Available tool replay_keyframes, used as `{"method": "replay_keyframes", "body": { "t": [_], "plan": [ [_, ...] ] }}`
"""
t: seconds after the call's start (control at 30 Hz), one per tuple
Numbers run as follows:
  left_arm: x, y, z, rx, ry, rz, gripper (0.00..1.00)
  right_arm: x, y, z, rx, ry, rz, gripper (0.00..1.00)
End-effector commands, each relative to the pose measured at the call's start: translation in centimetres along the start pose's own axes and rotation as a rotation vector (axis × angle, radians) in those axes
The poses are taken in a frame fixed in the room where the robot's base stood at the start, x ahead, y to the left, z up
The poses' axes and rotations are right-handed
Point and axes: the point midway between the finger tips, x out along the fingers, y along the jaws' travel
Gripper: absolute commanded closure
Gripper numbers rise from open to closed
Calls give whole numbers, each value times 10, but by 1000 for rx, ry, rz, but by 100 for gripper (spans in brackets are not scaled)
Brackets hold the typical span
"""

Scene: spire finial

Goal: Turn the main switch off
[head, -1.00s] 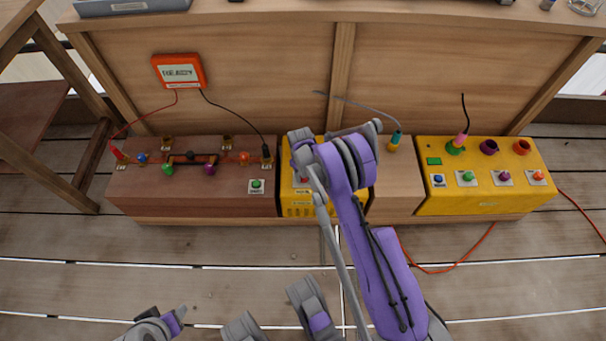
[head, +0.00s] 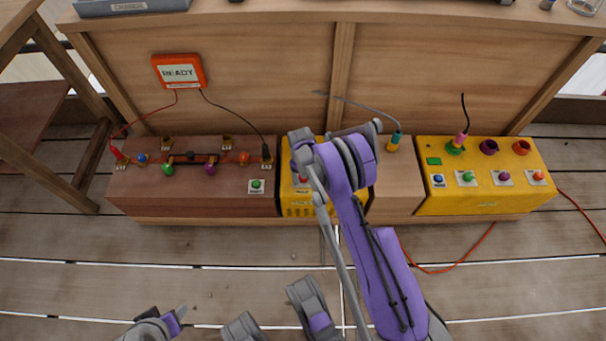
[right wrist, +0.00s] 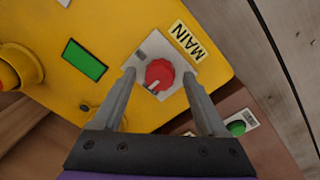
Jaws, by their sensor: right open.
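The main switch (right wrist: 159,75) is a red round knob on a pale square plate, with a yellow MAIN label (right wrist: 187,40) beside it. It sits on the middle yellow box (right wrist: 218,62). My right gripper (right wrist: 158,76) is open, with one finger on each side of the knob and a visible gap to it. In the head view my right arm covers much of this yellow box (head: 300,207) and hides most of the knob and the fingertips. Grey and purple parts at the lower left may be my left gripper (head: 168,322); its jaws are unclear.
A lit green panel (right wrist: 84,59) is on the middle box. A brown box (head: 190,190) with a green button (head: 256,184) stands to the left. Another yellow box (head: 480,200) with coloured buttons stands to the right. An orange READY display (head: 179,72) is behind.

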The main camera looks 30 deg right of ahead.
Motion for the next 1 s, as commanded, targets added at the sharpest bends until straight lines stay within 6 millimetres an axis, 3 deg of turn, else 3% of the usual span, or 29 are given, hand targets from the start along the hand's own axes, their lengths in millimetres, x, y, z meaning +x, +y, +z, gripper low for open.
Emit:
{"method": "replay_keyframes", "body": {
  "t": [0.17, 0.6, 0.77, 1.0],
  "plan": [
    [-3, 0, 0, 0, 0, 0, 50, -12, 0, 0, 0, 0, 0, 25],
    [-23, 0, -4, 0, 3, 0, 50, -94, 0, 0, 0, 0, 0, 25],
    [-25, 0, -5, 0, 4, 0, 50, -107, 0, 0, 0, 0, 0, 25],
    [-25, 0, -5, 0, 3, 0, 50, -108, 0, 0, 0, 0, 0, 25]
  ]
}}
